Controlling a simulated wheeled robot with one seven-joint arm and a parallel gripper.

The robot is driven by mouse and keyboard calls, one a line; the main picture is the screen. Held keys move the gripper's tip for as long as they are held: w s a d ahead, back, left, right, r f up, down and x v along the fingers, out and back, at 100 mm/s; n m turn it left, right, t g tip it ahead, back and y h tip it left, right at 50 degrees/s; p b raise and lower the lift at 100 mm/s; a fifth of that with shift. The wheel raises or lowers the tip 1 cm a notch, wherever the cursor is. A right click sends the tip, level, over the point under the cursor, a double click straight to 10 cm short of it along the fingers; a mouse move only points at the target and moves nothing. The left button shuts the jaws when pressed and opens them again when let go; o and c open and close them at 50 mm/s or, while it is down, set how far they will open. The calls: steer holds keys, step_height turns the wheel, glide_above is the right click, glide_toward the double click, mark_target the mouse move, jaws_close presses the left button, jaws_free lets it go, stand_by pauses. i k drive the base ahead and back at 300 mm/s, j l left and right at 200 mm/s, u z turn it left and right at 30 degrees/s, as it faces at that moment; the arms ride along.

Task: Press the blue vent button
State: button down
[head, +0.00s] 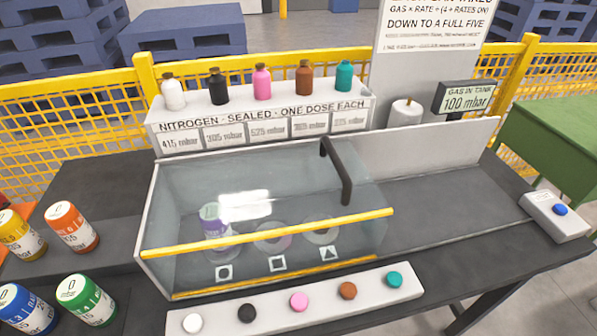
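The blue vent button (560,210) sits on top of a small white box (553,217) at the right end of the dark bench. Nothing touches it or covers it. My gripper is not in the head view. A small display (464,98) behind the bench reads "GAS IN TANK 100 mbar".
A glass tank (190,261) with yellow edges and a dark handle (337,170) holds a purple-labelled canister (213,222). A strip (325,301) with several coloured buttons lies in front. Bottles stand on a white shelf (262,128) behind. Canisters (73,226) stand left. The bench right of the tank is clear.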

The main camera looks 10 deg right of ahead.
mark_target(561, 210)
steer(key=z, duration=1.25)
